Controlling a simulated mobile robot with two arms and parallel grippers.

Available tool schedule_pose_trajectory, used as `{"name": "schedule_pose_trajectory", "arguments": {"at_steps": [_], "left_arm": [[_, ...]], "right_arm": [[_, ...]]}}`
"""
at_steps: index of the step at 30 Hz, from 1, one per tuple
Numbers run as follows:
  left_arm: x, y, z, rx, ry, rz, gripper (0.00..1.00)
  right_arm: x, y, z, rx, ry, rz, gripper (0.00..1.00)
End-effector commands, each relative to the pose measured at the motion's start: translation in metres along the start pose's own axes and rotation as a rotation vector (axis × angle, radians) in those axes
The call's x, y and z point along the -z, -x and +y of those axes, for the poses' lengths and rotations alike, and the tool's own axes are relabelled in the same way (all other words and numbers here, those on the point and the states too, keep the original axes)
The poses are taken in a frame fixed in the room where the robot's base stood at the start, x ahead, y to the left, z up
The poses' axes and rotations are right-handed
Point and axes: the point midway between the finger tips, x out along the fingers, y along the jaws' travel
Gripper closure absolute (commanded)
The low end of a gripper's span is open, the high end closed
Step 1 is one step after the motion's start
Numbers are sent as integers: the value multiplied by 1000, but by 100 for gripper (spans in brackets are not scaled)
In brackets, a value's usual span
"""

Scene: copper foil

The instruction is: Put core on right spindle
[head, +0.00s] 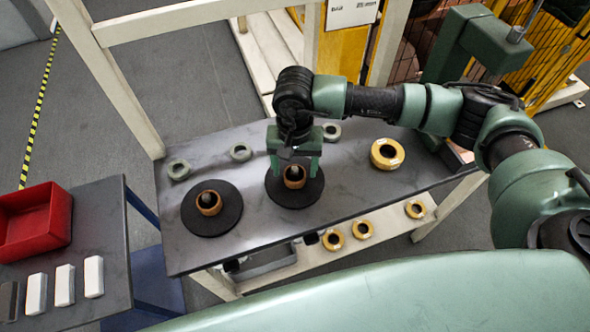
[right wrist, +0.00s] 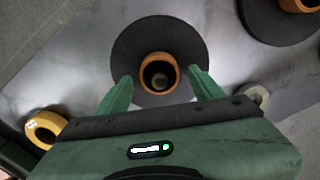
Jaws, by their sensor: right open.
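The right spindle stands in the middle of a black disc (head: 285,198) on the grey table. A brown-orange core (head: 294,182) sits around it, low on the disc; the core also shows in the right wrist view (right wrist: 160,62), with the spindle top (right wrist: 160,79) inside its ring. My right gripper (head: 294,172) is directly above this core, pointing down, with its green fingers open on either side and apart from it. The left spindle (head: 208,198) stands on another black disc (head: 229,215) with a similar core (head: 210,208) around it. My left gripper is not in view.
Grey rings (head: 179,169) (head: 241,152) (head: 332,131) lie along the table's back. A larger yellow roll (head: 387,154) lies at the right. Several yellow rings (head: 333,239) lie on the lower shelf. A red bin (head: 38,224) and white blocks (head: 65,285) are on the left table.

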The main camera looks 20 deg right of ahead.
Motion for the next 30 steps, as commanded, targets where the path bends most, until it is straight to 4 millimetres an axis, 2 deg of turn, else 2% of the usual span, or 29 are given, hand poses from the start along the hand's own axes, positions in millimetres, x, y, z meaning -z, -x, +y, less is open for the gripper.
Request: {"name": "schedule_pose_trajectory", "arguments": {"at_steps": [1, 9, 15, 21, 30], "left_arm": [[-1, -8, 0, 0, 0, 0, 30], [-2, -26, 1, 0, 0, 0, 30], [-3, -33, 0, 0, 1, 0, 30], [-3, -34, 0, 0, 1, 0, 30], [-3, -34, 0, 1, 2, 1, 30]], "right_arm": [[1, 7, 0, 2, 3, 5, 33], [1, 66, 0, 2, 2, 4, 33], [0, 95, -1, 1, 3, 2, 33], [-1, 104, 0, -1, 3, -1, 33], [-1, 104, 0, -1, 2, -1, 33]]}}
